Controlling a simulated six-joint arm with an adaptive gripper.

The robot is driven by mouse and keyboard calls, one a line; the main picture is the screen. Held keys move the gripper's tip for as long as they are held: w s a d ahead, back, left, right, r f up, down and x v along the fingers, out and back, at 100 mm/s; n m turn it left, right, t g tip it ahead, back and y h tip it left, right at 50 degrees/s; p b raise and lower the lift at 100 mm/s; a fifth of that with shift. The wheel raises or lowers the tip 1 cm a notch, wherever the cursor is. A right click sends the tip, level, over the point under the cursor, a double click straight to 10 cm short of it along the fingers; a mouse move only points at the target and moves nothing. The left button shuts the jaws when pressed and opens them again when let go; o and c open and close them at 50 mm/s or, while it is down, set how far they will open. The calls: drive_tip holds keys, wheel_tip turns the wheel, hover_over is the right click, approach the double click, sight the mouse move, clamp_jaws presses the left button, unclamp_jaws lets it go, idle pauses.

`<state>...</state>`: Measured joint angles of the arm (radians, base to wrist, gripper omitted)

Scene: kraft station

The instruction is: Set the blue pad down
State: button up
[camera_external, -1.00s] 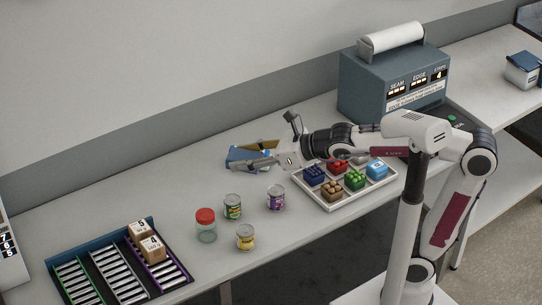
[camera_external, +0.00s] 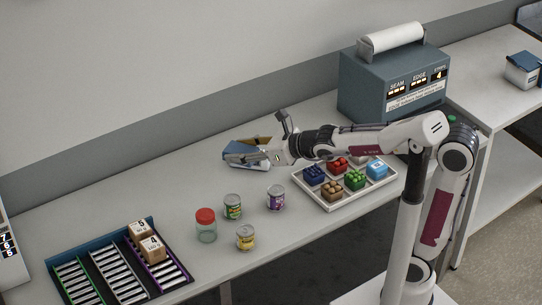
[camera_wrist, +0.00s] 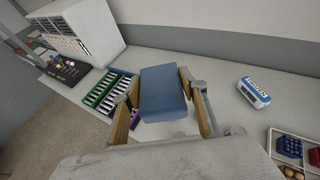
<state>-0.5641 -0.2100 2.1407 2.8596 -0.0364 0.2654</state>
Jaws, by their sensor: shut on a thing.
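The blue pad (camera_wrist: 164,93) is a blue block held between the tan-lined fingers of my gripper (camera_wrist: 160,98), seen in the wrist view. My gripper is shut on it. In the external view, my gripper (camera_external: 262,153) is over the left middle of the counter, near the wall, with the pad (camera_external: 236,148) at its tip. The pad looks tilted there. I cannot tell whether its lower side touches the counter, as the fingers cover part of it.
A blue-and-white item (camera_wrist: 254,92) lies on the counter beside my gripper. A divided tray (camera_external: 345,197) is to the right. Cans and a red-lidded jar (camera_external: 206,228) stand in front. A slotted rack (camera_external: 92,250) is at the left.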

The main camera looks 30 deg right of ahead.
drive_tip(key=w+d+f+m+t+h, duration=0.1)
drive_tip(key=w+d+f+m+h, duration=0.1)
drive_tip(key=w+d+f, duration=0.5)
drive_tip(key=w+d+f+m+h, duration=0.2)
drive_tip(key=w+d+f, duration=0.2)
drive_tip(key=d+f, duration=0.65)
drive_tip(key=w+d+f+m+t+h, duration=0.15)
drive_tip(key=w+d+f, duration=0.4)
drive_tip(key=d, duration=0.75)
drive_tip(key=w+a+n+g+y, duration=0.1)
drive_tip(key=w+a, duration=0.4)
drive_tip(key=a, duration=0.6)
drive_tip(key=w+a+f+n+g+y, duration=0.1)
drive_tip(key=w+a+n+y, duration=0.3)
drive_tip(key=a, duration=0.7)
drive_tip(key=w+a+n+g+y, duration=0.2)
drive_tip(key=w+a, duration=0.5)
drive_tip(key=a, duration=0.4)
drive_tip(key=shift+w+a+f+n+y, duration=0.15)
drive_tip(key=shift+w+a+n+y, duration=0.1)
drive_tip(key=shift+n+y, duration=0.15)
drive_tip(key=shift+g, duration=0.25)
drive_tip(key=shift+f, duration=3.1)
